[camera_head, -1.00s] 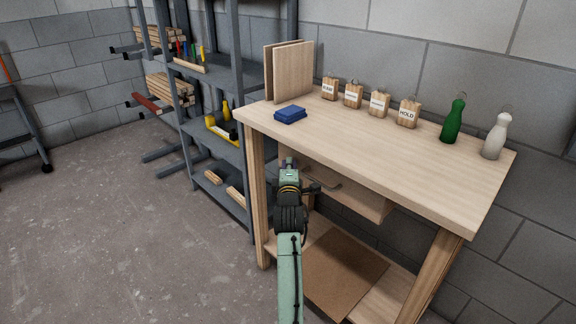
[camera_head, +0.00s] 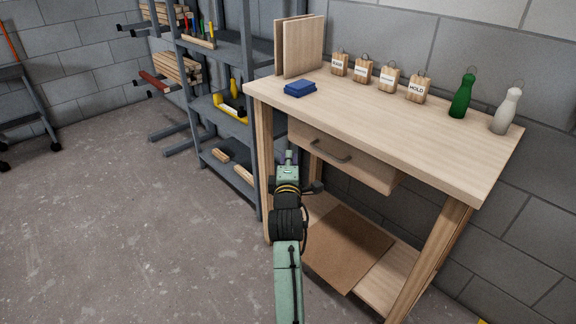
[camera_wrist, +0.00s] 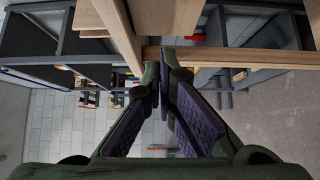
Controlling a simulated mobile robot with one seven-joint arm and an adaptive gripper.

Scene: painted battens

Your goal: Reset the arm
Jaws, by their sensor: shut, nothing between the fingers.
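My green arm reaches up from the bottom of the head view, in front of the wooden workbench (camera_head: 400,128). My gripper (camera_head: 289,155) is at the end of the arm, in front of the bench's left end and below its top. In the wrist view my gripper (camera_wrist: 166,60) shows two purple-padded fingers with their tips together and nothing between them. The drawer (camera_head: 345,158) under the bench top is to the right of my gripper and looks slightly out.
On the bench are a blue folded cloth (camera_head: 300,89), upright boards (camera_head: 303,47), several labelled wooden blocks (camera_head: 388,77), a green bottle (camera_head: 463,97) and a white bottle (camera_head: 506,111). A grey shelf rack (camera_head: 218,100) stands left. The floor (camera_head: 120,230) at left is clear.

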